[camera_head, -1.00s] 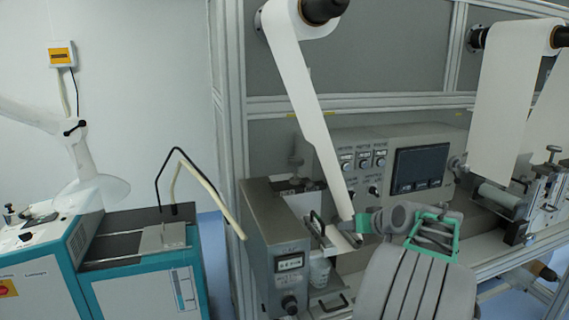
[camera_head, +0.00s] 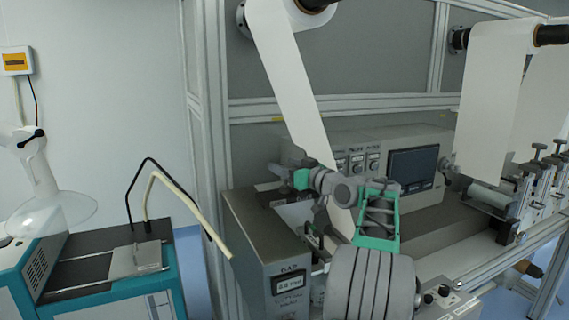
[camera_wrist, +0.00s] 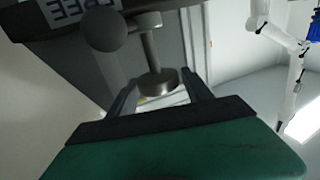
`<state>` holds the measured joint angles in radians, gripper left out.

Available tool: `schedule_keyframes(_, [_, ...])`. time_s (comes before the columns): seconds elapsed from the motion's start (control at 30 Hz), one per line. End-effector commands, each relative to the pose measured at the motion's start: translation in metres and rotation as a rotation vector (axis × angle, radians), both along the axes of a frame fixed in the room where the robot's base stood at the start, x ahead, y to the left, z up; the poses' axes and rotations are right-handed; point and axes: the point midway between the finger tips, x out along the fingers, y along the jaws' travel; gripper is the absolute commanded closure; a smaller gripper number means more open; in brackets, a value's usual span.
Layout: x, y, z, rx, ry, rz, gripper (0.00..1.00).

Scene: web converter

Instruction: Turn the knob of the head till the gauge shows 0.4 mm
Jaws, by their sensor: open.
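The head is a grey box (camera_head: 285,245) with a "GAP" gauge (camera_head: 290,283) on its front. The gauge digits are small; they look like 0.4, but I cannot read them surely. My gripper (camera_head: 273,172) is over the top of the head and hides what stands there. In the wrist view my gripper (camera_wrist: 160,76) is open. A round metal piece on a stem (camera_wrist: 156,84), which looks like a knob, lies between its fingers in the picture. I cannot tell whether either finger touches it.
A ball-ended part (camera_wrist: 104,30) is close to the left finger in the wrist view. A white web (camera_head: 290,80) comes down behind my wrist. A control panel with a dark screen (camera_head: 413,168) stands to the right. A bent frame (camera_head: 185,195) rises over the teal machine at left.

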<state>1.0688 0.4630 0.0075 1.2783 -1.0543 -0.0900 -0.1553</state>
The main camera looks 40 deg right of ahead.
Motion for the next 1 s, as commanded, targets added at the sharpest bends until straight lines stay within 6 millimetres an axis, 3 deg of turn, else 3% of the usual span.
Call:
schedule_keyframes(0.23, [0.0018, -0.0013, -0.0012, 0.001, 0.001, -0.002, 0.41])
schedule_keyframes(0.83, [0.0013, -0.0015, -0.0014, 0.001, 0.002, -0.003, 0.89])
schedule_keyframes(1.0, [0.0020, 0.0012, -0.0018, 0.000, 0.001, -0.005, 0.91])
